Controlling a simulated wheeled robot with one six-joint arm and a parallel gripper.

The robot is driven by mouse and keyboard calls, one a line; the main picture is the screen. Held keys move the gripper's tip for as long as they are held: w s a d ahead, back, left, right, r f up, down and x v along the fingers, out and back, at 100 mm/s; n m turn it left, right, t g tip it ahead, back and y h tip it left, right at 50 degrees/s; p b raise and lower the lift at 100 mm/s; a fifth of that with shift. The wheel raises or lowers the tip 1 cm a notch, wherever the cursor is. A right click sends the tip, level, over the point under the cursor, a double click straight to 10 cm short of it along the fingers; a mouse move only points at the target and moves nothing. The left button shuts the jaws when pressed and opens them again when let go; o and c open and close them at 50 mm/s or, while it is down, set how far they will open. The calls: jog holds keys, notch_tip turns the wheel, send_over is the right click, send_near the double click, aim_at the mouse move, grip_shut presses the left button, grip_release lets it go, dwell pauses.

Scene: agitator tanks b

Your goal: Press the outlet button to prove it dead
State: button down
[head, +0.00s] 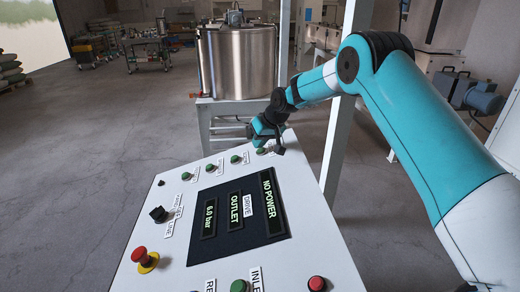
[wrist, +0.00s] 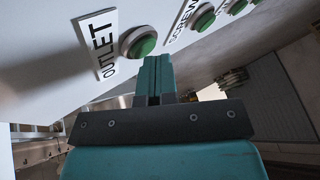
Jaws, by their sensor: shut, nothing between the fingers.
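The white control panel (head: 160,262) fills the lower part of the head view. In the wrist view a green button (wrist: 139,43) sits beside a label reading OUTLET (wrist: 101,45). My gripper (wrist: 157,60) is shut and empty, its fingertips just below and very near this button in the picture. I cannot tell whether they touch it. In the head view my gripper (head: 264,130) is at the panel's far edge, by the last green button (head: 262,151) of the far row. The panel display (head: 240,222) reads NO POWER, OUTLET and 6.0 bar, with a white DRIVE label on it.
Other green buttons (head: 236,159) line the far row; SCREW's button (wrist: 203,19) is close by. A red mushroom button (head: 140,254), a black selector switch (head: 159,214) and a red button (head: 317,283) are nearer. A steel tank (head: 237,62) and white post (head: 342,110) stand behind.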

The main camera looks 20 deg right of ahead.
jog(key=shift+r, duration=0.1)
jog(key=shift+a+r+p, duration=0.3)
jog(key=shift+r+p, duration=0.3)
jog(key=shift+r, duration=0.1)
jog(key=shift+r, duration=0.1)
jog(key=r+p, duration=0.1)
jog(key=a+r+p, duration=0.1)
jog(key=r, duration=0.1)
jog(key=r+p, duration=0.1)
jog(key=shift+w+a+r, duration=0.2)
jog(key=shift+a+r, duration=0.1)
dwell(0.3)
